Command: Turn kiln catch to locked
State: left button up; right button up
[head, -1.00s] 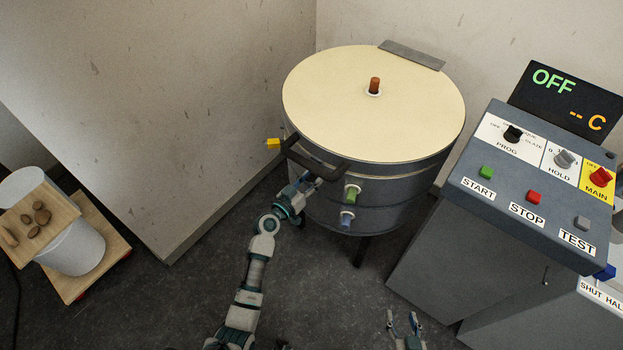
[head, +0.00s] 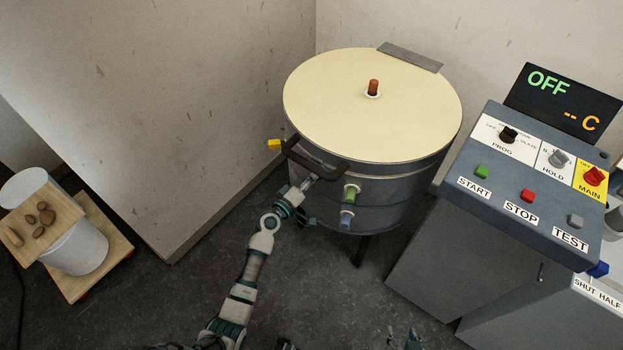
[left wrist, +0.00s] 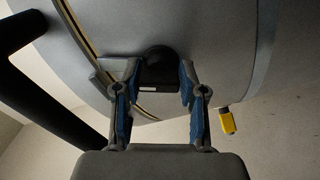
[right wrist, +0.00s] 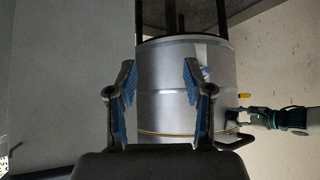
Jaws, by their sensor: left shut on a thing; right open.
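The round kiln has a cream lid (head: 330,85) that lies closed on its grey body (head: 400,185). The kiln catch (left wrist: 158,72) is a black block with a round hub on the kiln's side, just by the lid seam. My left gripper (left wrist: 159,82) has a finger on each side of the catch and is shut on it. In the head view my left gripper (head: 309,183) is under the black lid handle (head: 315,165), which hides the catch. My right gripper (right wrist: 157,78) is open and empty, away from the kiln; its tips show at the bottom of the head view (head: 402,338).
A yellow knob (head: 274,144) sticks out at the kiln's left. A bucket (head: 78,250) stands on a trolley at left.

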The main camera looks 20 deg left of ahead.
pick_arm(q)
jog(key=shift+w+a+r+n+p, duration=0.15)
jog(key=shift+n+p, duration=0.1)
jog(key=shift+n, duration=1)
jog(key=shift+a+r+n+p, duration=0.1)
jog(key=shift+r+n+p, duration=0.1)
jog(key=shift+n, duration=1.05)
pick_arm(e)
jog(key=shift+s+d+f+g+h, duration=0.1)
jog(key=shift+s+d+f+g, duration=0.1)
jog(key=shift+s+g, duration=0.25)
jog(key=shift+s+d+f+g+h, duration=0.1)
jog(key=shift+s+d+f+g, duration=0.15)
jog(key=shift+s, duration=0.35)
jog(key=shift+s+d+f+g+h, duration=0.1)
jog(key=shift+s+d+f+g, duration=0.1)
jog(key=shift+s+g, duration=0.3)
jog(key=shift+s, duration=0.1)
pick_arm(q)
jog(key=o, duration=1.1)
jog(key=shift+f, duration=0.1)
jog(key=shift+c, duration=0.2)
jog(key=shift+o, duration=0.2)
jog(key=shift+f, duration=0.25)
pick_arm(e)
jog(key=shift+a, duration=0.15)
pick_arm(q)
jog(key=shift+s+a, duration=0.1)
jog(key=shift+s, duration=0.3)
jog(key=v, duration=1.1)
